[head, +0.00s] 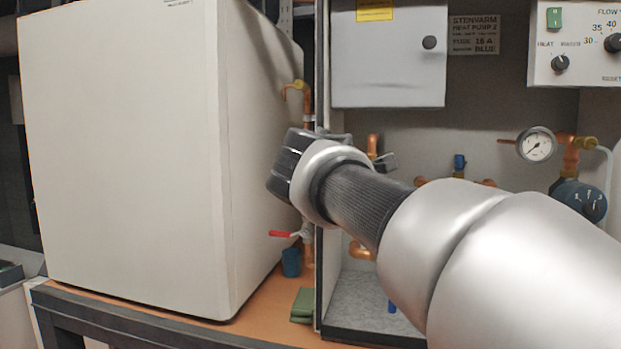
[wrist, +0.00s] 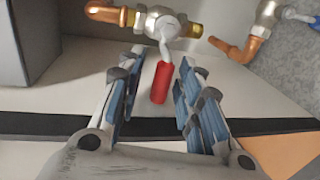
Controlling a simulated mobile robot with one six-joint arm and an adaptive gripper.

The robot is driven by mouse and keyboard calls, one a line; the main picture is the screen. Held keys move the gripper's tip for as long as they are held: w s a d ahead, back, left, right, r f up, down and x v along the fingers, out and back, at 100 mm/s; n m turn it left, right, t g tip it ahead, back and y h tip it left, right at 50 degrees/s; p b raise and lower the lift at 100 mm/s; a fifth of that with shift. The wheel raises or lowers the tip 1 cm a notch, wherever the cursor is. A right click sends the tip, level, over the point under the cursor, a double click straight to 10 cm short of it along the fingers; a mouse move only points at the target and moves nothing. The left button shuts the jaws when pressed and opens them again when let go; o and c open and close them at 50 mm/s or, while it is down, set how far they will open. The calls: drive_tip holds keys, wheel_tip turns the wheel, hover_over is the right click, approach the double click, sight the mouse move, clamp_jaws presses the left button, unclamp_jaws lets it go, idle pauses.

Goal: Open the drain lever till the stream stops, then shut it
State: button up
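The wrist view shows a metal valve (wrist: 160,22) with a red lever (wrist: 160,82) pointing back between my fingers. My gripper (wrist: 163,62) is open, with one finger on each side of the lever and visible gaps to both. In the head view a red lever (head: 282,233) sticks out to the left from a valve on copper pipe, beside the left white casing. I cannot tell whether both views show the same lever. In the head view my wrist (head: 310,172) is up and to the right of that lever, and my fingers are hidden. I see no stream of water.
A blue cup (head: 291,262) stands below the head view's red lever. Green cloths (head: 302,304) lie on the orange bench. A large white casing (head: 125,150) fills the left. A second valve with a blue handle (wrist: 300,15) is close in the wrist view. A gauge (head: 537,145) is at right.

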drive_tip(key=v, duration=1.2)
